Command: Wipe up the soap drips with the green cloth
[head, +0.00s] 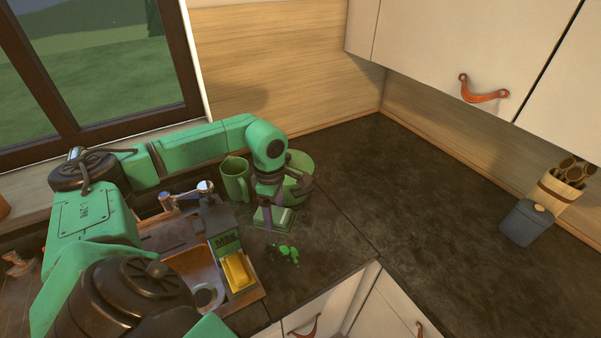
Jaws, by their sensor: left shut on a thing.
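The soap drips (287,253) are bright green spots on the dark counter, right of the sink. My left gripper (271,206) points down just behind them, shut on the green cloth (274,220). The cloth looks like a small folded pad, partly hidden by the fingers, at or just above the counter. I cannot tell whether it touches the counter. The drips show in front of the cloth, apart from most of it. My right gripper is out of view.
A green jug (234,179) and a green bowl (301,179) stand close behind my left gripper. The sink (196,268) and a yellow block (238,272) lie to the left. The counter's middle is clear.

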